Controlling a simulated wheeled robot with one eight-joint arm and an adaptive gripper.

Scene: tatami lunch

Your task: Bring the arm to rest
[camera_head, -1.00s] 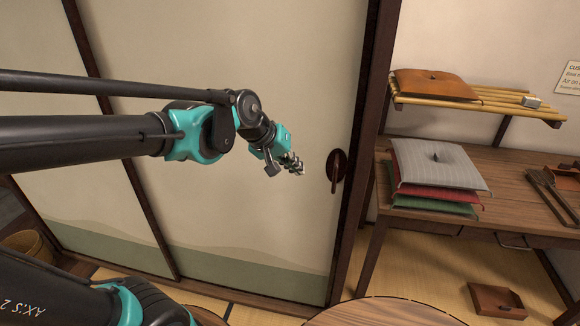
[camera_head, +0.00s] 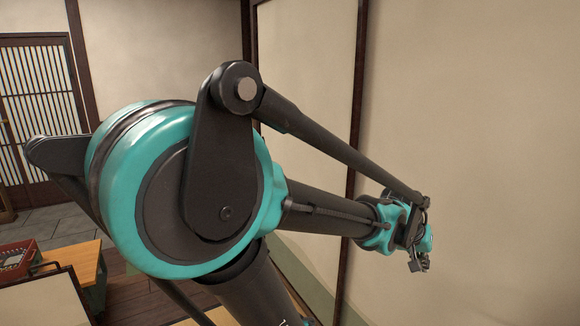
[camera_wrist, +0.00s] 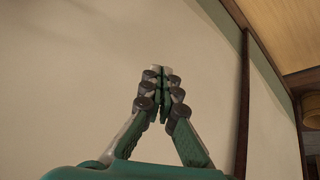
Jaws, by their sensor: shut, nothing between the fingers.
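My gripper (camera_wrist: 160,78) is shut and empty in the wrist view, its two fingers meeting at the tips. In the head view my gripper (camera_head: 419,264) is small at the far end of my arm, partly hidden behind the wrist. My arm stretches across the middle of the head view from a large teal and black joint. The gripper hangs in front of a pale sliding panel (camera_head: 465,130); I cannot tell the exact gap between them.
A dark wooden post (camera_head: 356,110) stands between pale panels behind my arm. At lower left is a wooden table (camera_head: 85,258) with a red tray (camera_head: 17,262). A lattice door (camera_head: 40,105) is at far left. In the wrist view a brown basket (camera_wrist: 312,108) shows at the right edge.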

